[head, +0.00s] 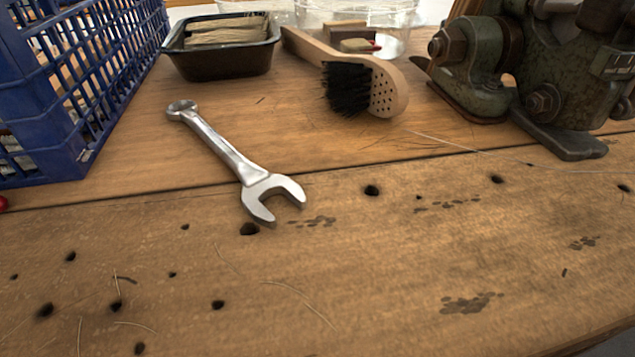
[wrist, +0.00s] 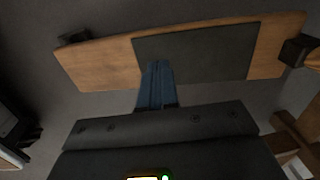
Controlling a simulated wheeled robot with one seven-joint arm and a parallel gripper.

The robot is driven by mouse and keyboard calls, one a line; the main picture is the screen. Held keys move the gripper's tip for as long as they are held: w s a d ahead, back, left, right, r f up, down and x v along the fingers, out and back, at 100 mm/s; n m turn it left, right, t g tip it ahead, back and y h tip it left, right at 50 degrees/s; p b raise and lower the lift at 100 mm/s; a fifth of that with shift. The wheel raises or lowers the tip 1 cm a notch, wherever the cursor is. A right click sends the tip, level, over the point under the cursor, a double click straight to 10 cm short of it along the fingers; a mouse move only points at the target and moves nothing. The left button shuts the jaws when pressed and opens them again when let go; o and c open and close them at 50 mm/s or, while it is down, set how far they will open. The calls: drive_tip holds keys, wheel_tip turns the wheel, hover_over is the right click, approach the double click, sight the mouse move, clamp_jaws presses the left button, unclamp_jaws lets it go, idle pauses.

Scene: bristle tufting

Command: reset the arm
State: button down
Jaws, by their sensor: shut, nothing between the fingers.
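My gripper (wrist: 157,68) shows in the wrist view as two blue fingers held together, with nothing between them. It points at a wooden board with a dark panel (wrist: 205,55); I cannot tell how far away that is. The dark gripper body fills the lower part of that view. My gripper and arm do not show in the head view. There, the wooden workbench (head: 330,250) carries a wooden-handled brush (head: 388,88) with black bristles on part of its drilled head, and a steel wrench (head: 225,150).
A blue plastic crate (head: 60,95) stands at the left. A black tray (head: 222,62) of fibre bundles and clear containers (head: 398,15) stand at the back. A green metal vise (head: 480,55) is at the right. The bench front is clear apart from holes and loose bristles.

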drive_tip(key=shift+s+d+f+n+t, duration=0.15)
drive_tip(key=shift+s+d+n+t, duration=0.1)
drive_tip(key=shift+s, duration=0.35)
drive_tip(key=shift+s+d+f+n+t, duration=0.15)
drive_tip(key=shift+s+n, duration=0.1)
drive_tip(key=shift+s, duration=0.3)
drive_tip(key=s+d+r+n+t, duration=0.1)
drive_tip(key=s+r+n+t, duration=0.15)
drive_tip(key=s, duration=0.45)
drive_tip(key=s+d+r+n+t, duration=0.1)
drive_tip(key=s+r+n+t, duration=0.1)
drive_tip(key=s+r+n, duration=0.3)
drive_tip(key=s+a+r+n+t, duration=0.1)
drive_tip(key=s+r+n+t, duration=0.1)
drive_tip(key=s+r, duration=0.45)
drive_tip(key=s+a+r+n+t, duration=0.1)
drive_tip(key=s+r+t, duration=0.25)
drive_tip(key=r, duration=0.65)
drive_tip(key=s+r+n+t+p, duration=0.1)
drive_tip(key=s+r+n+p, duration=0.1)
drive_tip(key=r+p, duration=1.2)
drive_tip(key=s+r+n+t+p, duration=0.1)
drive_tip(key=r+p, duration=1.4)
drive_tip(key=r, duration=2)
drive_tip(key=shift+s+a+n+t, duration=0.35)
drive_tip(key=shift+s+n, duration=0.3)
drive_tip(key=shift+s, duration=0.3)
